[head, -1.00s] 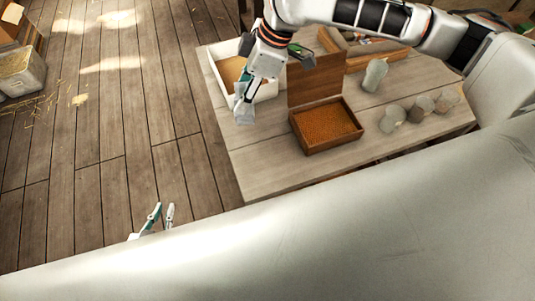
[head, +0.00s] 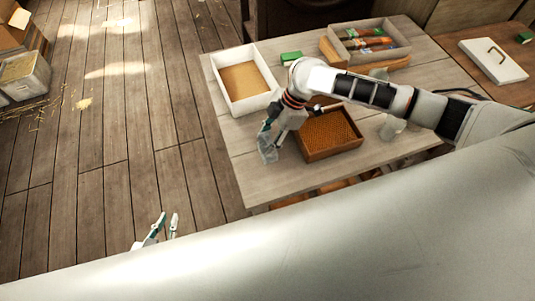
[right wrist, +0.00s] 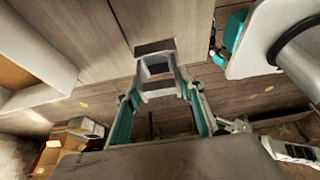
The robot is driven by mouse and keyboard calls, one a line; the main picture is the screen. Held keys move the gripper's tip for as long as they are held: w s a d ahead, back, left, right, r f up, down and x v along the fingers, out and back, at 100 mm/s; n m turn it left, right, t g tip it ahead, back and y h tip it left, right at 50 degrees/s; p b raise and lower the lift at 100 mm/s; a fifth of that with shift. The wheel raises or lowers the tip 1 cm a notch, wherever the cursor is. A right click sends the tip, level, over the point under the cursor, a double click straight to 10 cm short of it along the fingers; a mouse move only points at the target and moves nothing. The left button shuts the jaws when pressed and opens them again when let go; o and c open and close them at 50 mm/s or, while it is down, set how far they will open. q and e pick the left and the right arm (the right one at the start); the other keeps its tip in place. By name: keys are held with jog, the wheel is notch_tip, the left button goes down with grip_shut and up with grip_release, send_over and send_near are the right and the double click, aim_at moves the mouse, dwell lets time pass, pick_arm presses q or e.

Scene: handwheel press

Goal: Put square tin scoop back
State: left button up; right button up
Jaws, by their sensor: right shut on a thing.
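The square tin scoop (head: 267,153) is a grey metal piece at the lower end of my right gripper (head: 271,132). It hangs just left of the brown wooden box (head: 308,156) filled with orange-brown grain, near the table's left edge. In the right wrist view the scoop (right wrist: 155,70) sits between the teal-lined fingers of my right gripper (right wrist: 160,95), which is shut on it. My left gripper (head: 165,226) shows at the lower left over the floor, its fingers apart and empty.
A white tray (head: 220,83) with a tan bottom stands on the table (head: 240,166) behind my right gripper. A grey box of colourful items (head: 405,52) is at the back. A white lid-like panel (head: 492,60) lies at right. The table's front-left strip is clear.

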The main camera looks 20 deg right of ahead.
notch_tip(320, 180, down, 4)
jog(key=shift+r, duration=0.1)
jog(key=shift+w+f+b, duration=0.1)
jog(key=shift+f+b, duration=0.45)
jog(key=shift+f, duration=1.45)
jog(key=shift+f, duration=0.1)
jog(key=o, duration=1.1)
